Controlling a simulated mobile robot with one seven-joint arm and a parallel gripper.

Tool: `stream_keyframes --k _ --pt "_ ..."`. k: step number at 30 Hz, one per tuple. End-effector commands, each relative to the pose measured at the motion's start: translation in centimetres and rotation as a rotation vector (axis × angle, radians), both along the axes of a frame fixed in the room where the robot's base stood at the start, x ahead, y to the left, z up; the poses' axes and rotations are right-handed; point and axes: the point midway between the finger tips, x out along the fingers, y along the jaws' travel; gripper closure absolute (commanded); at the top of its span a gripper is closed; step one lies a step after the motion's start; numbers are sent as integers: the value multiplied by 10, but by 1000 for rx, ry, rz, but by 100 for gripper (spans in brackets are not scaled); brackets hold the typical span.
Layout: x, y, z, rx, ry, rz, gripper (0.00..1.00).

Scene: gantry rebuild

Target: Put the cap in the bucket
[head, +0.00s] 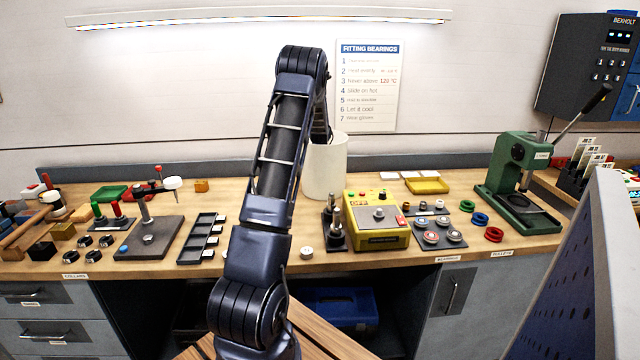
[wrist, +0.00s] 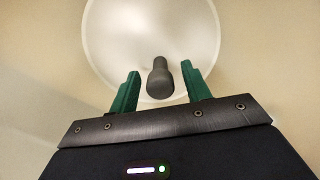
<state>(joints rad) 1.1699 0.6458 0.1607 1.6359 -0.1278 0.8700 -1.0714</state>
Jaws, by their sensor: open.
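The white bucket (head: 325,168) stands upright on the bench behind my arm, which hides part of it. In the wrist view the pale round opening of the bucket (wrist: 120,35) lies beyond my gripper (wrist: 161,82). The two green fingers are apart. A dark grey rounded piece, perhaps the cap (wrist: 160,78), shows between the fingertips against the white. There are visible gaps to both fingers; I cannot tell its height or whether it is inside the bucket. My gripper is hidden behind my arm in the head view.
A yellow-green box (head: 378,222) and dark upright posts (head: 335,228) stand right of the bucket. A black slotted tray (head: 202,238) lies to the left. A small white round piece (head: 306,253) is near the front edge. A green press (head: 520,180) stands far right.

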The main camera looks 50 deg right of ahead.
Motion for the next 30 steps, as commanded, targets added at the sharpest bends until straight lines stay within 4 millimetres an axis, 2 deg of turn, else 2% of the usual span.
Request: stream_keyframes --k 9,15,21,30 --pt "1 0 63 -3 -1 -1 52" --pt "0 0 90 -2 -1 0 52" --pt "0 0 101 -1 -1 0 52" --pt "0 0 101 0 -1 -1 52"
